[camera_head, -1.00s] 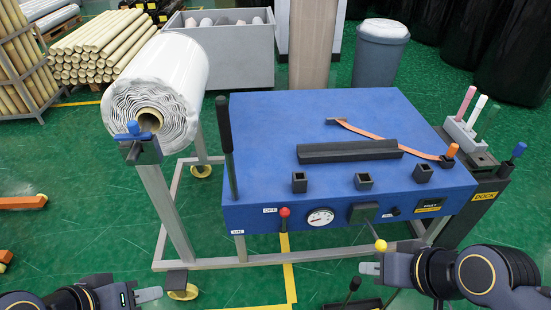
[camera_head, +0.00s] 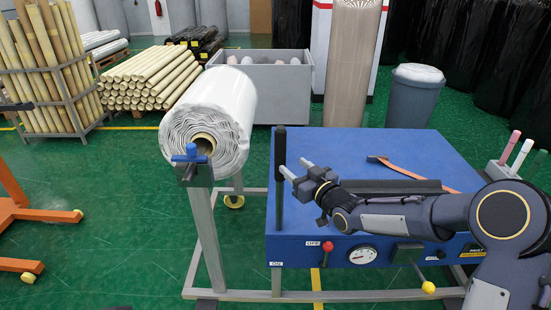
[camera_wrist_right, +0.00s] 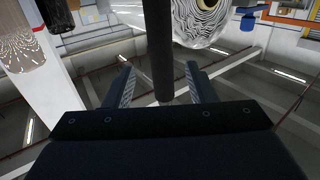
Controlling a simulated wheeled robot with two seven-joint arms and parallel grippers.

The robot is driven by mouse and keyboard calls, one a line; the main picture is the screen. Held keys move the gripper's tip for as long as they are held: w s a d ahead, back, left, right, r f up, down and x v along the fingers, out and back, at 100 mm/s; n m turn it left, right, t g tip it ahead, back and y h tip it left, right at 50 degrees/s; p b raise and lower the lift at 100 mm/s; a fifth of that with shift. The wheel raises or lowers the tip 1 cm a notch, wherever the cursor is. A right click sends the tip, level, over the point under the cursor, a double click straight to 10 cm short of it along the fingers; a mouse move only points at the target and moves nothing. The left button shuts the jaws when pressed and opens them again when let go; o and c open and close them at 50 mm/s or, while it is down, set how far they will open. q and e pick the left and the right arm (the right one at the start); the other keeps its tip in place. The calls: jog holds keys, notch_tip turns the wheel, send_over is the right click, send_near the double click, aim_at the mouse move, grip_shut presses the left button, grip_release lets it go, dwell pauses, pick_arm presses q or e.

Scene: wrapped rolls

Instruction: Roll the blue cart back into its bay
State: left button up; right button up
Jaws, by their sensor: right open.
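The blue cart (camera_head: 345,145) is a big blue box beside a grey frame (camera_head: 208,240) with a yellow caster. An upright black handle (camera_head: 280,190) stands at its left front corner. Its front has a red-knobbed lever (camera_head: 327,248), a round gauge (camera_head: 363,256) and a yellow-knobbed lever (camera_head: 428,288). My right gripper (camera_head: 292,167) is open at the upper part of the handle. In the right wrist view the black handle (camera_wrist_right: 160,45) stands between the two spread fingers (camera_wrist_right: 161,84); contact cannot be told. My right arm hides part of the box. My left gripper is not in view.
A white wrapped roll (camera_head: 225,110) sits on the frame just left of the handle. An orange wheeled base (camera_head: 40,214) stands far left. A grey bin (camera_head: 265,95), a beige column (camera_head: 352,60) and a trash can (camera_head: 414,95) are behind.

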aim_at(283, 158)
jog(key=shift+w+a, duration=0.35)
jog(key=p+x, duration=0.1)
jog(key=x, duration=0.6)
jog(key=shift+p, duration=0.4)
jog(key=shift+c, duration=0.2)
grip_shut()
